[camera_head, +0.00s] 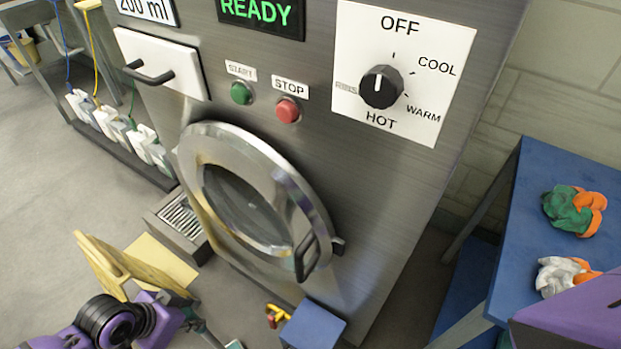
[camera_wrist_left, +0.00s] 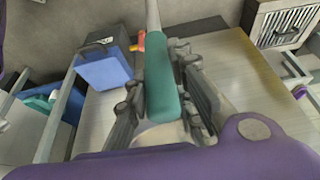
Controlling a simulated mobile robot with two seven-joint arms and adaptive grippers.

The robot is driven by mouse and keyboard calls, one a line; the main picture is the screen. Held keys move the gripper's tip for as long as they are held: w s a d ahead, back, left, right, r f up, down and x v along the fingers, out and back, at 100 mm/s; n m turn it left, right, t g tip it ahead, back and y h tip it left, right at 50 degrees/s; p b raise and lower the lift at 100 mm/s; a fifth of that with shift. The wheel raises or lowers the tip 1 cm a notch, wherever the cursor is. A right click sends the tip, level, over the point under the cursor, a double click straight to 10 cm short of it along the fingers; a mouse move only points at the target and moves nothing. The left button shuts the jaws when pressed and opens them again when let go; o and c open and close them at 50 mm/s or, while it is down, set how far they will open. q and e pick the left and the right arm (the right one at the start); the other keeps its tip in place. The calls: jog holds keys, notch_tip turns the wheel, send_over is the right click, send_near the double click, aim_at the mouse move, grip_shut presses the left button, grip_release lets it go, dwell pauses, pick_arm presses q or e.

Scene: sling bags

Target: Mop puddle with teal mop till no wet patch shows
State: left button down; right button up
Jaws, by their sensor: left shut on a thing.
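My left gripper (camera_head: 203,324) is low in the head view, in front of the washing machine. In the left wrist view the gripper (camera_wrist_left: 163,88) is shut around the teal grip of the mop handle (camera_wrist_left: 162,82), with dark fingers on both sides. A paler shaft runs on from the grip to the top edge of that view. A small teal piece (camera_head: 235,345) shows at the bottom edge of the head view. I cannot make out the mop head or a puddle. My right gripper is out of view; only a purple part of my right arm shows.
The steel machine (camera_head: 330,190) with a round door (camera_head: 250,195) fills the middle. A blue box (camera_head: 313,325) stands at its foot. A yellow board (camera_head: 105,265) is at left. A blue table (camera_head: 540,220) with crumpled cloths is at right. The grey floor at left is open.

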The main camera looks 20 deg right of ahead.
pick_arm(q)
jog(key=shift+r+p, duration=1.6)
jog(key=shift+r, duration=0.4)
jog(key=shift+d, duration=0.1)
